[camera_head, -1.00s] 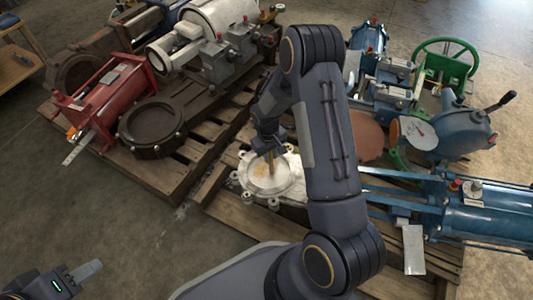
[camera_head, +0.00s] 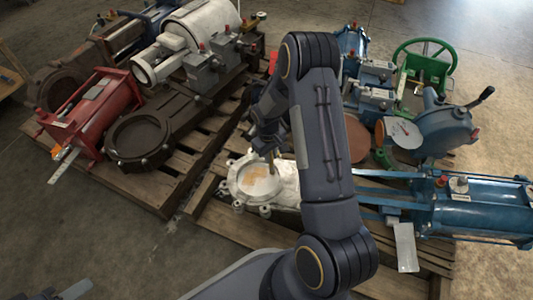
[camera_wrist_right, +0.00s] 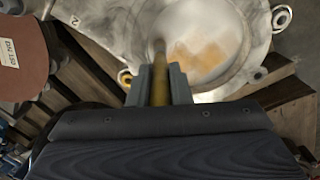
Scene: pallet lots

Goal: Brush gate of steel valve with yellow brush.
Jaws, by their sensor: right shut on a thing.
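The steel valve (camera_head: 237,183) lies flat, pale and silvery, on the right-hand pallet. Its round gate (camera_head: 249,190) bears an orange-brown patch (camera_head: 257,173). My right gripper (camera_head: 269,150) is over the valve's far right side, shut on the yellow brush (camera_head: 271,166). In the right wrist view the brush (camera_wrist_right: 160,78) stands between the fingers, its blurred tip at the gate's edge beside the orange patch (camera_wrist_right: 197,58). I cannot tell whether it touches. My left gripper (camera_head: 76,289) shows only partly at the lower left; its opening is unclear.
A red actuator (camera_head: 95,115) and a dark brown valve (camera_head: 145,135) sit on the left pallet. A blue cylinder (camera_head: 480,205) lies right of my arm. A green handwheel (camera_head: 424,62) and a reddish-brown disc (camera_head: 356,140) are beyond. Bare floor lies at front left.

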